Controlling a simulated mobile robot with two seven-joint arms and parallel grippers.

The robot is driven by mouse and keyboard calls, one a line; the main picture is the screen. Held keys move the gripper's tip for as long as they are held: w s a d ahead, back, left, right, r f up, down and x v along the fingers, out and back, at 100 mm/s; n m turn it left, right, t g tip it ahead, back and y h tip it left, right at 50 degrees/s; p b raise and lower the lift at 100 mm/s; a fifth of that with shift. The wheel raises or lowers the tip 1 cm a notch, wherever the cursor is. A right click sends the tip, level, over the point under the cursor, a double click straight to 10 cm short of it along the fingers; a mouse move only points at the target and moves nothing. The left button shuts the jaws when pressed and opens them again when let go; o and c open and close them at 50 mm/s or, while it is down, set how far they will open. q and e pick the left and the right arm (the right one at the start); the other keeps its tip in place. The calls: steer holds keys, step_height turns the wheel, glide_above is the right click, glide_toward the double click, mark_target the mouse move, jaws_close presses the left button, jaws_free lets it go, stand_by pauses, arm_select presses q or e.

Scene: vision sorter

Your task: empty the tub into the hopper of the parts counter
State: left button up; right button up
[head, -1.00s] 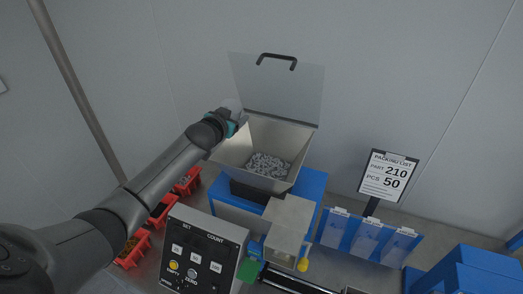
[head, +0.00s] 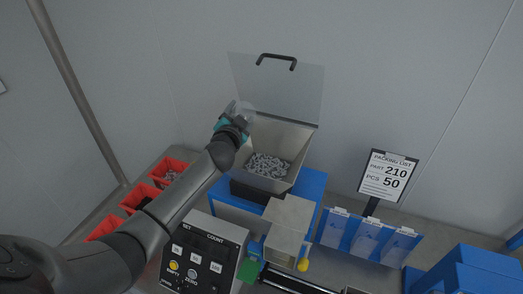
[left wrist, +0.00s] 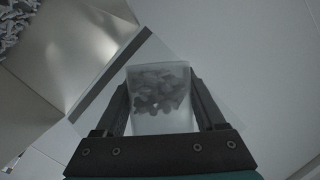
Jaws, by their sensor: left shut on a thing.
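The tub (left wrist: 158,115) is small and translucent, with several grey parts inside, seen in the left wrist view. My left gripper (left wrist: 158,92) is shut on it, one finger on each side. In the head view the tub (head: 245,109) and my left gripper (head: 236,117) are at the left rim of the hopper (head: 296,140). The hopper is a metal bin holding a heap of grey parts. It also shows at the upper left of the left wrist view (left wrist: 85,45). The parts counter's control box (head: 213,232) stands in front. My right gripper is not in view.
The clear hopper lid (head: 280,88) with a black handle stands raised behind the hopper. Red bins (head: 172,163) are at the left, partly behind my arm. A packing list sign (head: 388,176) and a blue rack (head: 367,238) are at the right.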

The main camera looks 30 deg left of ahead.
arm_select(q)
steer(key=shift+s+d+r+m, duration=0.1)
steer(key=shift+d+r+m, duration=0.05)
steer(key=shift+m, duration=0.25)
steer(key=shift+f+m+t+b, duration=0.25)
steer(key=shift+m+t+b, duration=0.15)
steer(key=shift+m, duration=0.1)
steer(key=shift+y, duration=0.3)
steer(key=shift+m+b, duration=0.3)
steer(key=shift+t+b, duration=0.3)
steer(key=shift+b, duration=0.05)
steer(key=shift+f+m, duration=0.15)
steer(key=shift+m, duration=0.15)
steer(key=shift+b, duration=0.45)
